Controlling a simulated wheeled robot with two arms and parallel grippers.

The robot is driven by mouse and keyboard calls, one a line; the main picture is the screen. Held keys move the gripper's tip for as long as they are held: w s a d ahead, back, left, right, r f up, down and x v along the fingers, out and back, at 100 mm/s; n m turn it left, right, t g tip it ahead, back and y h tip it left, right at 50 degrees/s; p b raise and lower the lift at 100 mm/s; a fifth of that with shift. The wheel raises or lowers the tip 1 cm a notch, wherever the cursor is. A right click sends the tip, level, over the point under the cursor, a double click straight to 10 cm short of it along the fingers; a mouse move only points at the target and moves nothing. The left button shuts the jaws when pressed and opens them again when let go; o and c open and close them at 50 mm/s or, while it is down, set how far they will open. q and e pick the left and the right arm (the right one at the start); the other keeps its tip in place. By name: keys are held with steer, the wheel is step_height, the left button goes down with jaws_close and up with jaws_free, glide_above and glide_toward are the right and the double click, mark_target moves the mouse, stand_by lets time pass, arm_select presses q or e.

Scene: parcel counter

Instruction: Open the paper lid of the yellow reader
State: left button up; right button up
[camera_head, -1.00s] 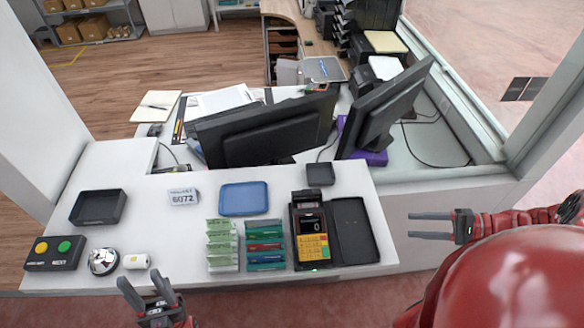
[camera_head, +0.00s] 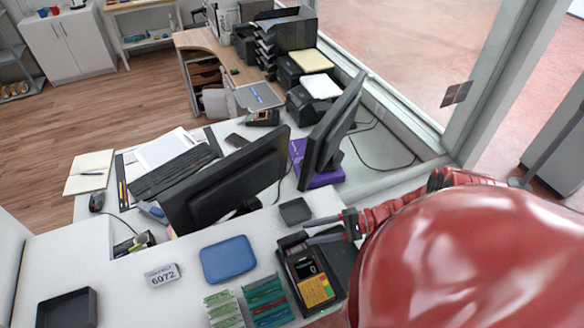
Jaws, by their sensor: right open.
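The yellow reader (camera_head: 317,291), a dark device with a yellow keypad and a small screen, lies on the white counter at the lower middle. Its dark far end (camera_head: 292,243) holds the lid area; the lid looks closed, though it is small here. My right gripper (camera_head: 308,231) is open and empty, coming in from the right. Its fingertips are just beyond and above the reader's far end, and I cannot tell whether they touch it. My left gripper is not in view.
A black tray (camera_head: 341,262) lies against the reader's right side, partly hidden by my right arm. A small dark tray (camera_head: 295,211) and a blue tray (camera_head: 228,259) lie near. Monitors (camera_head: 225,185) rise behind.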

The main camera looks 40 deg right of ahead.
mark_target(294, 237)
steer(key=p+x, duration=0.1)
steer(key=x, duration=0.5)
steer(key=shift+a, duration=0.1)
jaws_close()
